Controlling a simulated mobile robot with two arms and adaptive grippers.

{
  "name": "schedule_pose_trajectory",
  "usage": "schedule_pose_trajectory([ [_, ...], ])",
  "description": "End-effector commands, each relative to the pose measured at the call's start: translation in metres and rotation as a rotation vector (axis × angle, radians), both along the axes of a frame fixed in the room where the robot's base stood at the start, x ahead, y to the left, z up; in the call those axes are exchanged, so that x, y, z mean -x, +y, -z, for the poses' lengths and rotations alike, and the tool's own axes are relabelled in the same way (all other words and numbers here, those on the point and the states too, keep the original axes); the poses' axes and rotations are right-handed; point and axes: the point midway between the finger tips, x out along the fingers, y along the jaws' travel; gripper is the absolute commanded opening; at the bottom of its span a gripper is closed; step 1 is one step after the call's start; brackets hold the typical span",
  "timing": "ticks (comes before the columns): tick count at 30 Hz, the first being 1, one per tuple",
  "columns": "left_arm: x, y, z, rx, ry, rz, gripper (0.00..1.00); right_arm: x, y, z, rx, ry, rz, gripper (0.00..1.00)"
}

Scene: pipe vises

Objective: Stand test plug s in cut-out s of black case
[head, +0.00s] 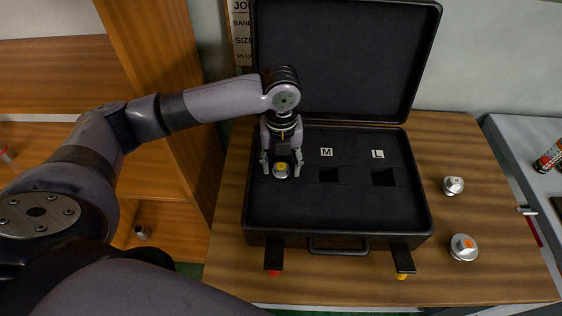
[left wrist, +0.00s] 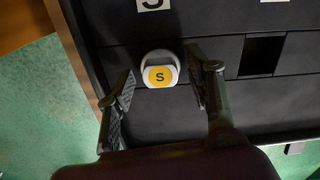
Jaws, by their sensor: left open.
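Test plug s (head: 281,171), a silver plug with a yellow disc lettered S, stands at the left of the black case (head: 340,222), in line with the cut-outs under the M and L labels. In the left wrist view the plug (left wrist: 160,75) looks upright below the S label (left wrist: 152,4). It covers its cut-out, and how deep it sits cannot be told. My left gripper (head: 281,164) is open, with one finger on each side of the plug. In the left wrist view gaps show between the fingers (left wrist: 162,88) and the plug. My right gripper is out of view.
The case lid (head: 345,60) stands open at the back. Cut-outs M (head: 328,175) and L (head: 384,178) look empty. A wooden shelf (head: 170,80) is at left.

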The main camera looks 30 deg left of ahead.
Motion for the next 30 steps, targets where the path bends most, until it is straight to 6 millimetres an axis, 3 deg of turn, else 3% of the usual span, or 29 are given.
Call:
schedule_pose_trajectory([
  [11, -0.001, 0.000, -0.010, 0.001, -0.003, 0.000, 0.49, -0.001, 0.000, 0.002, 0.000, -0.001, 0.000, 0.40],
  [24, -0.001, 0.000, -0.098, 0.001, -0.004, 0.000, 0.49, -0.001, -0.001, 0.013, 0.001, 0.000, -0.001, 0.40],
  [30, -0.001, -0.001, -0.121, 0.001, -0.002, 0.000, 0.49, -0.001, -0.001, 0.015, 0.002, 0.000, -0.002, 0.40],
])
